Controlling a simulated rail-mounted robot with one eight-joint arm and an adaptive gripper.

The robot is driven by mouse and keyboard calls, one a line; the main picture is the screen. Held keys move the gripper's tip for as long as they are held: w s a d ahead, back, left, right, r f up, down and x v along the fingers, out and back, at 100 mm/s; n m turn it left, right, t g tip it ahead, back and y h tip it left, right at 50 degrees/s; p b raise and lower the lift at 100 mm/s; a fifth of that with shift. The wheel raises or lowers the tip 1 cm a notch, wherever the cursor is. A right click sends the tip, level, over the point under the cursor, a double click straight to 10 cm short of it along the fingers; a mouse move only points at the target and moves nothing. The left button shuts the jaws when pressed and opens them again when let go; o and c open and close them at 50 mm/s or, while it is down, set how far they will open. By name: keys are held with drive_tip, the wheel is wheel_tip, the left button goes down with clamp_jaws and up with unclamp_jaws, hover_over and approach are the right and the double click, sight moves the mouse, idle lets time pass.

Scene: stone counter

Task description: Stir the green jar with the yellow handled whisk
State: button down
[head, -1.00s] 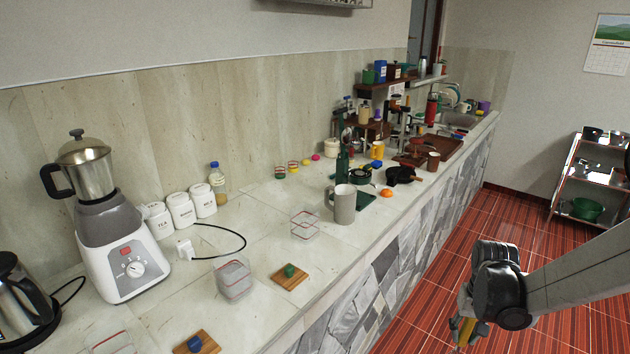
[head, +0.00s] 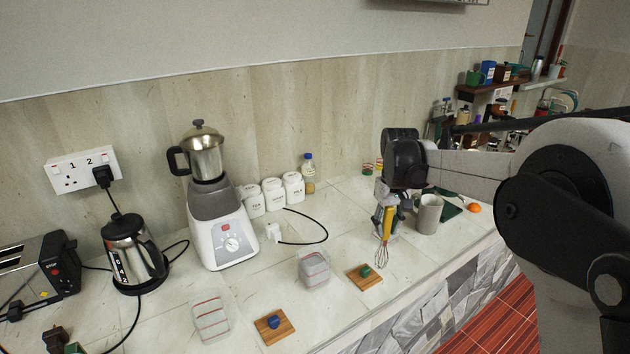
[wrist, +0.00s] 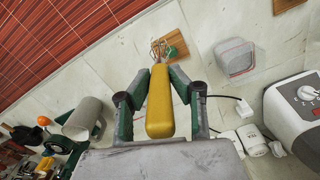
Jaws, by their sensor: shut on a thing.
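My gripper (head: 388,192) is shut on the yellow handle of the whisk (head: 387,222). The whisk hangs with its wire end down over the counter, in front of the grey mug. In the wrist view the handle (wrist: 160,105) lies between the fingers, and the wires appear against a wooden square. A green knob (head: 366,271) sits on that wooden square (head: 358,282). A clear container with a red rim (head: 314,268) stands to its left.
A grey mug (head: 429,214) stands right of the whisk. A blue knob (head: 273,322) on another wooden square and another clear container (head: 210,318) are at the front left. A blender (head: 222,235), white canisters (head: 272,193) and a kettle (head: 132,255) stand behind.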

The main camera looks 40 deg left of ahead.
drive_tip(key=s+a+r+n+p, duration=0.1)
drive_tip(key=s+a+r+n, duration=0.1)
drive_tip(key=s+a+r, duration=0.5)
drive_tip(key=s+a+r+n+p, duration=0.2)
drive_tip(key=s+a+r, duration=0.1)
drive_tip(key=a, duration=0.7)
wheel_tip(320, 180, down, 16)
drive_tip(key=b, duration=0.9)
drive_tip(key=shift+w+f, duration=0.25)
drive_tip(key=shift+w, duration=0.1)
